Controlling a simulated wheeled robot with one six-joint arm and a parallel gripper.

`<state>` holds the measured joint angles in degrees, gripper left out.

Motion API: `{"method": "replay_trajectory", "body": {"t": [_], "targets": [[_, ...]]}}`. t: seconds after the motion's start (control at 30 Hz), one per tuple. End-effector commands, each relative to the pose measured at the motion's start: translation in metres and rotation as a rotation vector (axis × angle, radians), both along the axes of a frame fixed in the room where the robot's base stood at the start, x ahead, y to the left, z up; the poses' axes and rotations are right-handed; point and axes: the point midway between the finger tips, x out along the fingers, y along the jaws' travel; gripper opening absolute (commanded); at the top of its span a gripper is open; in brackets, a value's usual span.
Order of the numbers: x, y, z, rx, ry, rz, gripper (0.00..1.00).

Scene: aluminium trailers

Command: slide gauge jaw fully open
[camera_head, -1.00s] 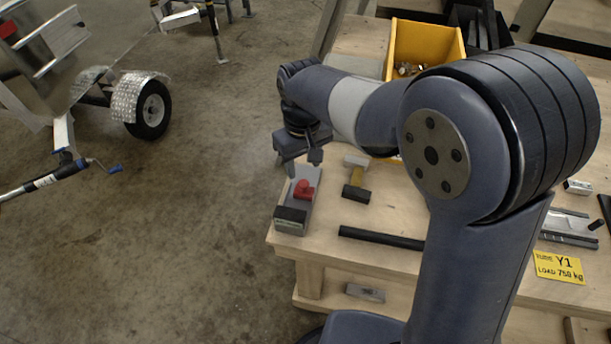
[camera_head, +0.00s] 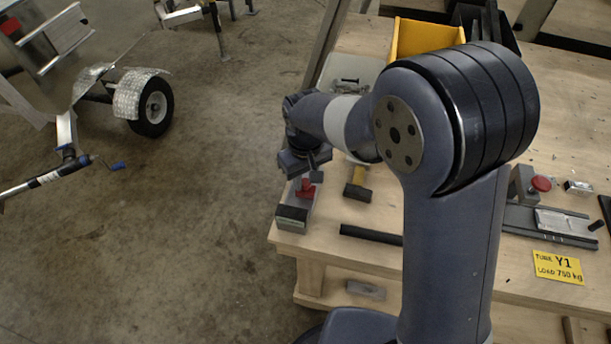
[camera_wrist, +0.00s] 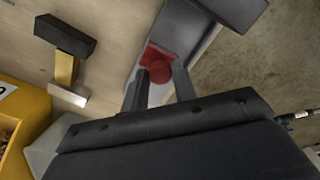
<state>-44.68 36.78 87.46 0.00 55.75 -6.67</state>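The gauge is a narrow grey rail (camera_head: 298,224) at the left front corner of the wooden bench, with a dark block at its near end. Its red jaw (camera_head: 305,190) with a round knob sits on the rail; the red knob also shows in the wrist view (camera_wrist: 161,72). My gripper (camera_head: 308,178) is directly over the red jaw, pointing down. In the wrist view, its two fingers (camera_wrist: 160,82) are apart, with the red knob at the gap between their tips. I cannot tell whether they touch it.
A yellow-handled hammer (camera_head: 358,185) lies just right of the gauge. A black bar (camera_head: 370,235) lies in front of it. A yellow bin (camera_head: 425,38) stands behind. A red button box (camera_head: 530,183) and a grey slotted fixture (camera_head: 550,222) are on the right. Open floor lies left.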

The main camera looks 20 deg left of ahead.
Motion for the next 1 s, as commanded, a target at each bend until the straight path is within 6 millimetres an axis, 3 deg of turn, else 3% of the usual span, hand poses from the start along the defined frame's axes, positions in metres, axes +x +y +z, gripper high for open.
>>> {"method": "replay_trajectory", "body": {"t": [0.3, 0.57, 0.83, 1.0], "targets": [[0.0, 0.0, 0.0, 0.0, 0.0, 0.0, 0.0], [0.001, 0.0, 0.0, 0.001, -0.001, 0.0, 0.0], [0.035, 0.005, 0.001, 0.001, -0.001, -0.002, 0.0], [0.045, 0.005, 0.001, 0.002, -0.001, 0.0, 0.0]]}}
